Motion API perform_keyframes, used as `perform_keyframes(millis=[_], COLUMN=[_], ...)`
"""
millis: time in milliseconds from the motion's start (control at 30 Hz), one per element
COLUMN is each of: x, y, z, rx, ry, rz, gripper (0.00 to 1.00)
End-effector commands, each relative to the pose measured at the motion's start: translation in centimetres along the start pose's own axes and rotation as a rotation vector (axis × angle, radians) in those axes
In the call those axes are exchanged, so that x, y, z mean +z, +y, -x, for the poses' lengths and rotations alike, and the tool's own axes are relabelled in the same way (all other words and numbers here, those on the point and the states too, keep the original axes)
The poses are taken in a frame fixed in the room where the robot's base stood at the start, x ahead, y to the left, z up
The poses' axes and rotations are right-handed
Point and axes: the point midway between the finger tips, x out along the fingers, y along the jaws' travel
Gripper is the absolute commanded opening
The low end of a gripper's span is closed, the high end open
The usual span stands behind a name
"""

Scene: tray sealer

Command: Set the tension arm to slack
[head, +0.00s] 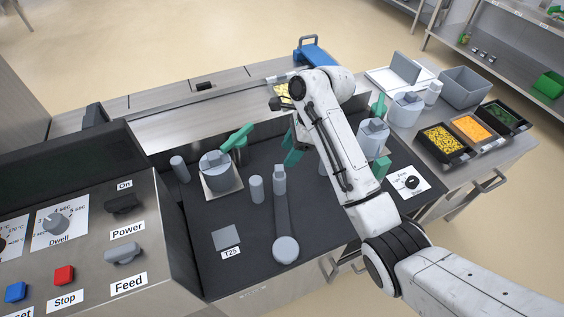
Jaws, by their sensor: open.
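A grey lever, which looks like the tension arm (283,213), lies on the dark worktop in the head view. Its round hub (286,249) is at the near end and its upright knob (279,173) at the far end, so it points away from me. My gripper (295,146) is beyond and slightly right of the knob, apart from it. It is partly hidden by my own arm, and the green parts there look like its open fingers. I see nothing held. No slack marking is readable beside the lever.
Grey posts (257,189) and a spool-like part with a green handle (215,170) stand left of the lever. A similar unit (373,138) and a dial plate (411,182) are at right. The control panel (90,240) rises at near left. A flat T25 plate (226,237) lies nearby.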

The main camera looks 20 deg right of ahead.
Motion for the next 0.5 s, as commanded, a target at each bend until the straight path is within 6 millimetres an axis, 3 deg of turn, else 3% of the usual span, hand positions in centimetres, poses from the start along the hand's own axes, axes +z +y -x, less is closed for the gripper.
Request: perform_keyframes(millis=[300,500], x=[-0.1,0.0], y=[0.1,0.0], z=[-5.6,-7.4], rx=[0.002,0.000], ry=[0.001,0.000], rz=[0.001,0.001], gripper=[0.53,0.53])
